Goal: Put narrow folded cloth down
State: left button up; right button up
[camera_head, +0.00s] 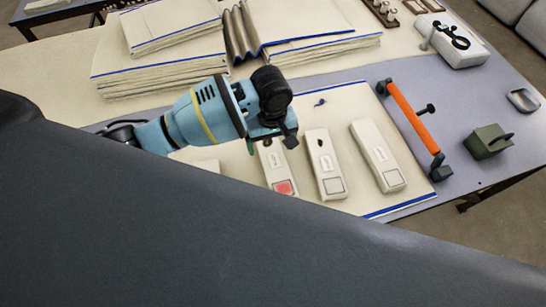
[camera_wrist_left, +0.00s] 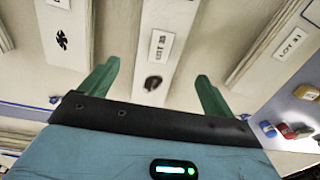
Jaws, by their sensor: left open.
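Several narrow folded cloths, pale with printed labels, lie side by side on a cream blue-edged sheet (camera_head: 350,110). In the head view they are a left one (camera_head: 275,172) with a red square, a middle one (camera_head: 326,168) and a right one (camera_head: 379,157). Another shows partly behind my left arm. My left gripper (camera_head: 272,138) is open over the far end of the left one. In the left wrist view its green fingers (camera_wrist_left: 155,90) stand apart on either side of a labelled narrow cloth (camera_wrist_left: 163,25); I cannot tell whether they touch it. My right gripper is out of view.
Stacks of blue-edged folded cloth (camera_head: 155,72) stand at the back. An orange-handled bar (camera_head: 408,115), a green box (camera_head: 487,142) and a white device (camera_head: 452,42) lie at the right. A large dark surface hides the near side.

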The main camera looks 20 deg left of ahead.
aim_at(272, 154)
pick_arm(q)
jog(key=shift+f, duration=0.7)
jog(key=f, duration=0.1)
jog(key=f+b, duration=0.1)
jog(key=f, duration=0.1)
jog(key=shift+w+f, duration=0.2)
jog(key=shift+f, duration=0.65)
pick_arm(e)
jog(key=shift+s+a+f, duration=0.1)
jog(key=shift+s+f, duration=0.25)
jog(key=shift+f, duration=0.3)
pick_arm(q)
jog(key=shift+c, duration=1.3)
jog(key=c, duration=1)
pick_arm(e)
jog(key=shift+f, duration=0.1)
pick_arm(q)
jog(key=shift+r, duration=0.1)
